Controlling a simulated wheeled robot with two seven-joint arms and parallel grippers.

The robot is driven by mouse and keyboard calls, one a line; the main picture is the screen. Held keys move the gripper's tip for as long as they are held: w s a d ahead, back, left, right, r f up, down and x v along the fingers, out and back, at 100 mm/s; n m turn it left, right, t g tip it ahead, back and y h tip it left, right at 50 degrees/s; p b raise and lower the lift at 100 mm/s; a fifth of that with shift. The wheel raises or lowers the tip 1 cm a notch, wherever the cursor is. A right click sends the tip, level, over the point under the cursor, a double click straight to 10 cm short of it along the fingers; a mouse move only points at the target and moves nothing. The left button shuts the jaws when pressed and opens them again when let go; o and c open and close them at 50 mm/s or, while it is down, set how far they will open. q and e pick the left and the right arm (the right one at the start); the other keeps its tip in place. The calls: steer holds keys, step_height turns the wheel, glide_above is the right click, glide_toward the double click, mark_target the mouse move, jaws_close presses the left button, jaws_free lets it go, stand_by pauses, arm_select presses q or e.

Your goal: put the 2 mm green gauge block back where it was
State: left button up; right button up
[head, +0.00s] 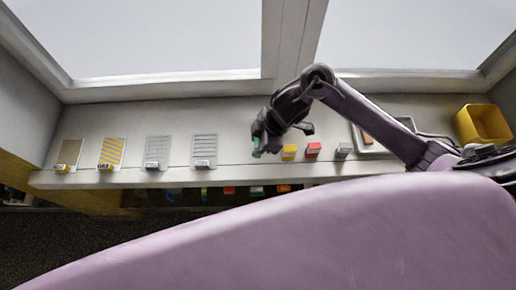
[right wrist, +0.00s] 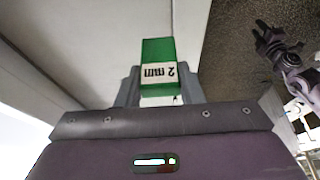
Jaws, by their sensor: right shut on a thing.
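The green gauge block (right wrist: 158,55) is marked "2 mm" and sits between the fingers of my right gripper (right wrist: 159,90). The label reads upside down in the right wrist view. In the head view my right gripper (head: 265,146) is over the pale shelf, left of a yellow block (head: 290,152), with a little of the green block (head: 256,142) showing. I cannot tell whether the block touches the shelf. A dark arm end, probably my left gripper (right wrist: 268,38), shows at the upper right of the right wrist view; its fingers are too small to judge.
A red block (head: 313,149) and a grey block (head: 344,149) stand right of the yellow one. Several mesh or striped panels (head: 158,150) lie along the shelf (head: 235,138) at left. A tray (head: 376,150) and a yellow bin (head: 482,124) are at right. Windows rise behind.

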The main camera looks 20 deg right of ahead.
step_height(320, 180, down, 4)
steer(key=shift+r, duration=0.1)
steer(key=shift+f, duration=0.25)
steer(key=o, duration=1.1)
steer(key=v, duration=1.2)
steer(key=shift+s+r, duration=0.1)
steer(key=shift+r, duration=0.1)
